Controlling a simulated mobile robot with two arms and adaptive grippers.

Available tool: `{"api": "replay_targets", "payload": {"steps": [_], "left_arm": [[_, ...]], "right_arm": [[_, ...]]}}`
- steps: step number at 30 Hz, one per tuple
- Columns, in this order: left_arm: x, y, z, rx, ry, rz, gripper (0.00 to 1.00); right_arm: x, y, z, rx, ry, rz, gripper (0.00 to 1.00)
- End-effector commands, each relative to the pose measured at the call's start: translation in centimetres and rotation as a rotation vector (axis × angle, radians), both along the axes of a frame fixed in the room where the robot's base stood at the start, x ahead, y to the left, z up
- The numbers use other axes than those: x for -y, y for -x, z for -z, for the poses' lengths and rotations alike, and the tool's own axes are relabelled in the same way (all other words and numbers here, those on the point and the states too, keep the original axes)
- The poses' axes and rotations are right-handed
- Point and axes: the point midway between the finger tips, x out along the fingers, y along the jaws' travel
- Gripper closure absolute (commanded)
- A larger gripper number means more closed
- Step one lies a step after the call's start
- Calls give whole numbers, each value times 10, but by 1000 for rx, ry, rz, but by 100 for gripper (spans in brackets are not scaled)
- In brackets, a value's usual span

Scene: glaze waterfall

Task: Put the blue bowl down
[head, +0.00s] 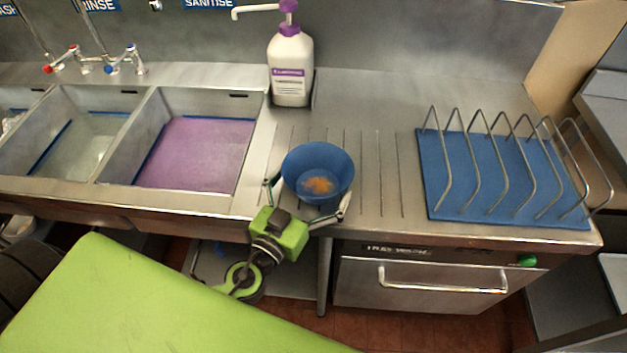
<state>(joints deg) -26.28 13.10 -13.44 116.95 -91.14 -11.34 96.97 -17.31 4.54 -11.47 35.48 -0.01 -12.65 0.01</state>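The blue bowl (303,160) is upright, over the grooved steel drainer between the purple sink and the dish rack. An orange patch (320,185) shows at the bottom inside it. My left gripper (309,193) reaches in from the front, with one finger against each side of the bowl; it appears shut on it. The bowl's underside is hidden, so I cannot tell whether it touches the drainer. My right gripper is not in view.
A white pump bottle (290,58) stands behind the bowl. To the right, a wire rack (500,165) stands on a blue mat (436,172). The purple-filled sink (195,153) is at left. Grooved drainer (388,160) between bowl and rack is clear. The counter's front edge is close.

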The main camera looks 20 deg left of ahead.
Motion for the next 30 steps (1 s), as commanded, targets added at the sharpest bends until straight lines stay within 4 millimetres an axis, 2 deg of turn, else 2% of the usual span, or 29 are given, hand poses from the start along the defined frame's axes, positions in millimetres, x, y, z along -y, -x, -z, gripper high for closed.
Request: {"api": "replay_targets", "payload": {"steps": [6, 8, 21, 30], "left_arm": [[0, 0, -4, 0, 0, 0, 0], [-1, 6, 2, -2, 0, 0, 0], [-10, 87, 7, -3, 0, 1, 0], [-13, 116, 1, -1, 1, 0, 0]], "right_arm": [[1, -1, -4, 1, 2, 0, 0], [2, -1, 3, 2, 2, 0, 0], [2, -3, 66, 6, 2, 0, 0], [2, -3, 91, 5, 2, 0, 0]]}}
